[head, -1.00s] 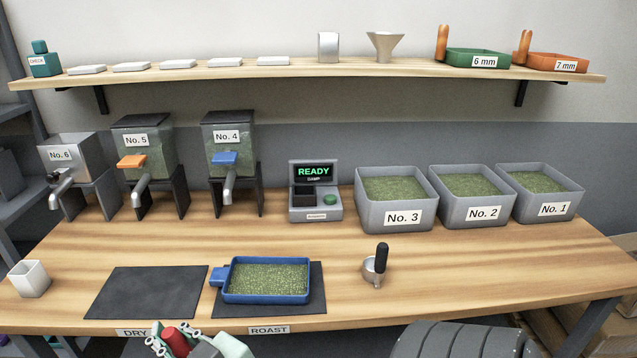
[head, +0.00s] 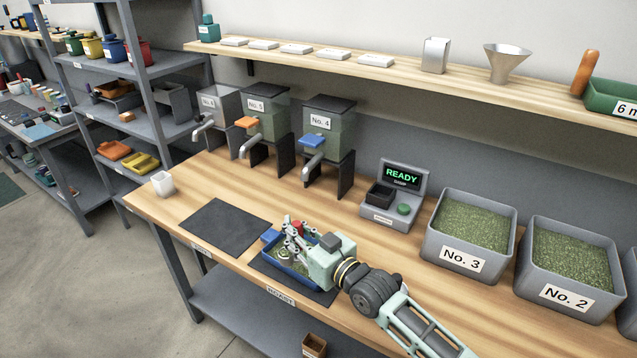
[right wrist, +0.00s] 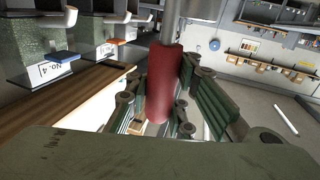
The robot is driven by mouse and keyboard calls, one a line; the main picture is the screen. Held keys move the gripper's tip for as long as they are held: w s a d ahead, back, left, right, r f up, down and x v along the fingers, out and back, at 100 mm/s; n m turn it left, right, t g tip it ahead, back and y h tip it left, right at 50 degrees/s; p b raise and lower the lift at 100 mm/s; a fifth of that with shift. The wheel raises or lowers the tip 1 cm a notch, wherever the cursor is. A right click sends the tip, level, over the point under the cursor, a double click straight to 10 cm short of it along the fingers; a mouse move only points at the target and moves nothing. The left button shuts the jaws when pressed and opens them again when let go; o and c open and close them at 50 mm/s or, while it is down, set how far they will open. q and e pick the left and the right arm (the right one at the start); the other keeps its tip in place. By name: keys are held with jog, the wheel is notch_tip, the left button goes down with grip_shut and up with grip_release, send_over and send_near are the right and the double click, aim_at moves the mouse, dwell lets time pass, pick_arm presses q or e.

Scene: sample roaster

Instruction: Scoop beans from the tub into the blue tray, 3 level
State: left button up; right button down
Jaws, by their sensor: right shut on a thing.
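The blue tray (head: 291,275) sits on the right dark mat near the table's front edge, partly covered by my right gripper (head: 293,240). My right gripper is over the tray and shut on a red-handled tool; the red handle (right wrist: 163,88) shows between the fingers in the right wrist view, with a grey metal part beyond it. The tool's working end is not clear. Tub No. 3 (head: 432,246) and tub No. 2 (head: 523,281) hold green beans. The black-handled scoop is not visible. My left gripper is not in view.
A left mat (head: 226,226) lies empty, with a white cup (head: 162,183) beyond it. A scale (head: 397,195) reading READY stands behind the arm. Dispensers, including No. 4 (head: 329,132), line the back. A shelf (head: 400,76) runs above.

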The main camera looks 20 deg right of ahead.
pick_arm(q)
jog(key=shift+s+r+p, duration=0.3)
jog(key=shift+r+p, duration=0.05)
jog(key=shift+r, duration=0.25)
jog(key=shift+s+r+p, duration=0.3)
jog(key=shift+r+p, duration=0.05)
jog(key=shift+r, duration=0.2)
pick_arm(e)
jog(key=w+d+r+m+h, duration=0.1)
jog(key=w+d+r, duration=0.2)
jog(key=w+d, duration=0.2)
jog(key=shift+w+d+r+t, duration=0.15)
jog(key=shift+d+t, duration=0.25)
jog(key=shift+d, duration=0.8)
